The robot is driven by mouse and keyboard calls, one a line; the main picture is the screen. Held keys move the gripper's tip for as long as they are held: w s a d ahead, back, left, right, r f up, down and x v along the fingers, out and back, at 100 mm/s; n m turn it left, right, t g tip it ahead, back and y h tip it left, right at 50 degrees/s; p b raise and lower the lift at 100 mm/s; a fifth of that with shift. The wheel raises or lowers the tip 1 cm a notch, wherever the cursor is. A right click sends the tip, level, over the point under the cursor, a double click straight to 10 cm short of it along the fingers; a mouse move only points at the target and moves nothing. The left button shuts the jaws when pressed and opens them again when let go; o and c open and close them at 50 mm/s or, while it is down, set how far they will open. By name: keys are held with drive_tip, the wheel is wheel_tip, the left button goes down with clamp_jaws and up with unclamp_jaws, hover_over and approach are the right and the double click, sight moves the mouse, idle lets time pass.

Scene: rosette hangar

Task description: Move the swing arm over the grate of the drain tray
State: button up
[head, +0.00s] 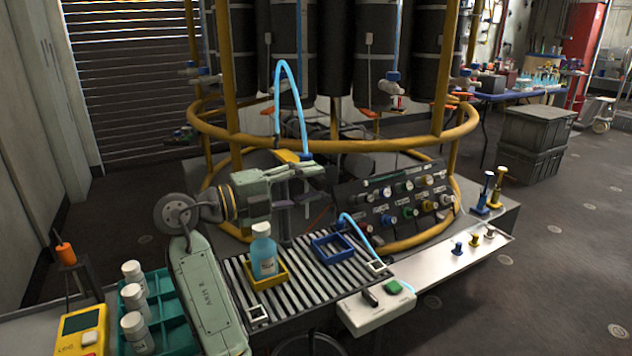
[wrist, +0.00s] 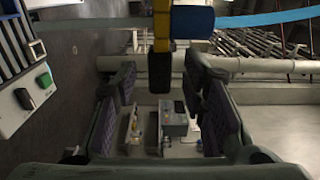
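The drain tray's slatted grate (head: 325,284) lies at front centre in the head view. A yellow bar with a blue block (head: 306,156), apparently the swing arm's end, shows just above my gripper, with a blue hose arching from it. In the wrist view the yellow bar (wrist: 162,25) ends in a dark tip between my fingers, with gaps on both sides. My gripper (head: 297,203) is open, behind and above the grate; its fingers (wrist: 164,110) stand apart in the wrist view. My gripper hides much of the swing arm.
A control box (head: 372,312) is at the front, a valve panel (head: 385,205) behind. A teal rack (head: 175,330) holds white bottles at left.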

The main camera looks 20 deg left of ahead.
drive_tip(key=v, duration=0.9)
drive_tip(key=shift+s+a, duration=0.25)
drive_tip(key=shift+s, duration=0.05)
